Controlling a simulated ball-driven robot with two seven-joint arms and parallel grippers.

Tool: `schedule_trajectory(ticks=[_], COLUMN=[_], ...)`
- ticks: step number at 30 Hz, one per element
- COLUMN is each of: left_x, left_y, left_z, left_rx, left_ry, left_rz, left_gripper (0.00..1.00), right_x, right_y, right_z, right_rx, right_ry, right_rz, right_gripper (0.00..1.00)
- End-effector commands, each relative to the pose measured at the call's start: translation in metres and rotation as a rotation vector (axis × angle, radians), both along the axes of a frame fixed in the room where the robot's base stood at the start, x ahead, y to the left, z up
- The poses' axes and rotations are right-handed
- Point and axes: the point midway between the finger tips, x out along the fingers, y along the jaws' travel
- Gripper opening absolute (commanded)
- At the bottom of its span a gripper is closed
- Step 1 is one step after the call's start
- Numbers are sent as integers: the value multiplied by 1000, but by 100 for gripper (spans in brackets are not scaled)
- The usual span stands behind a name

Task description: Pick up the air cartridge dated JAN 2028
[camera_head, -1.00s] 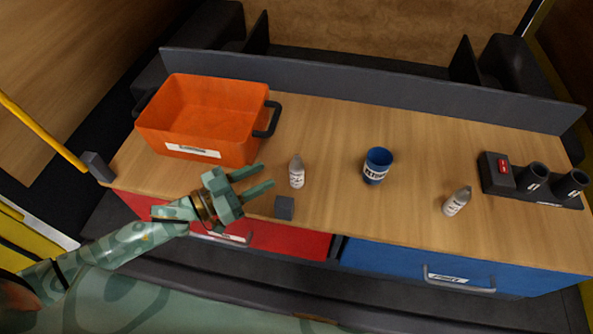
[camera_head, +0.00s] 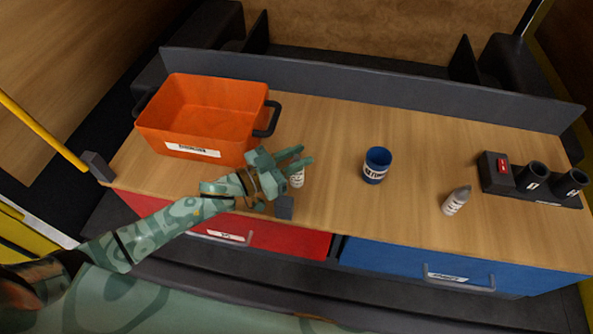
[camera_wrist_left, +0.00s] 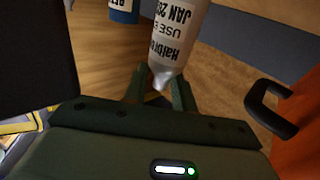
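A small pale cartridge (camera_head: 297,181) stands on the wooden table, partly covered by my left gripper in the head view. In the left wrist view this cartridge (camera_wrist_left: 178,30) shows upside down, its label reading "JAN 20" with the last digits cut off. My left gripper (camera_head: 307,155) reaches in from the left, fingers apart at the cartridge. In the wrist view the fingers lie to either side of its tapered nose; I see no firm grip. My right gripper is out of view.
An orange crate (camera_head: 200,136) with black handles stands left of the gripper. A small grey block (camera_head: 285,207) sits at the front edge. A blue cup (camera_head: 377,166) and a black holder (camera_head: 497,171) stand to the right.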

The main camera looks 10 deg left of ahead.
Motion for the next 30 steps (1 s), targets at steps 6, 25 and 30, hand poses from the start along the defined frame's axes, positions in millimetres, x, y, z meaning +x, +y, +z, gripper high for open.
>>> schedule_trajectory(ticks=[6, 25, 30], left_x=[0, -25, -60], left_y=[0, -8, -19], left_z=[0, 65, 99], left_rx=[-1, -2, -4], left_ry=[-1, -2, 1], left_rz=[0, -3, -4], left_gripper=[0, 0, 0], right_x=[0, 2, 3], right_y=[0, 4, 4], right_z=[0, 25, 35], right_rx=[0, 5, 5], right_ry=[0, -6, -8], right_rz=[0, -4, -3], right_gripper=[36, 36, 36])
